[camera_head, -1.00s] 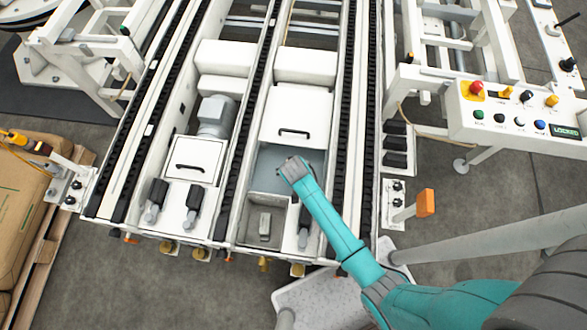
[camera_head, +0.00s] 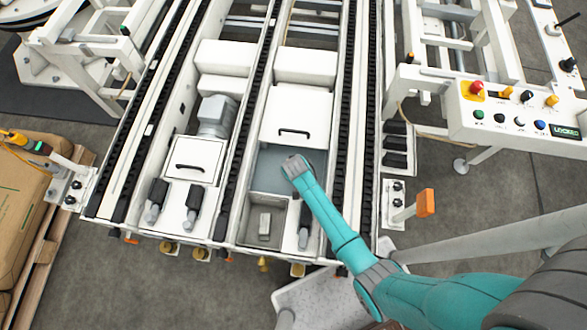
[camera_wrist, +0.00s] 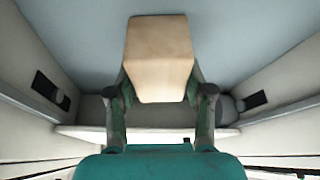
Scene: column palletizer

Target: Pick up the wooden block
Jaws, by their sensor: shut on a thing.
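The wooden block (camera_wrist: 160,58) is a pale tan block in the wrist view, at the top centre. My gripper (camera_wrist: 161,92) has a finger on each side of it and is shut on it. In the head view, my teal arm reaches into the right-hand bay of the conveyor frame, and its end (camera_head: 294,168) is over the grey-blue floor of that bay. The block and the fingers are hidden behind the arm there.
A grey open box (camera_head: 281,220) with a small grey part inside stands just in front of the arm's end. A white cover with a black handle (camera_head: 297,115) lies behind it. Black chain rails (camera_head: 342,140) run along both sides. A control panel (camera_head: 515,110) is at the right.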

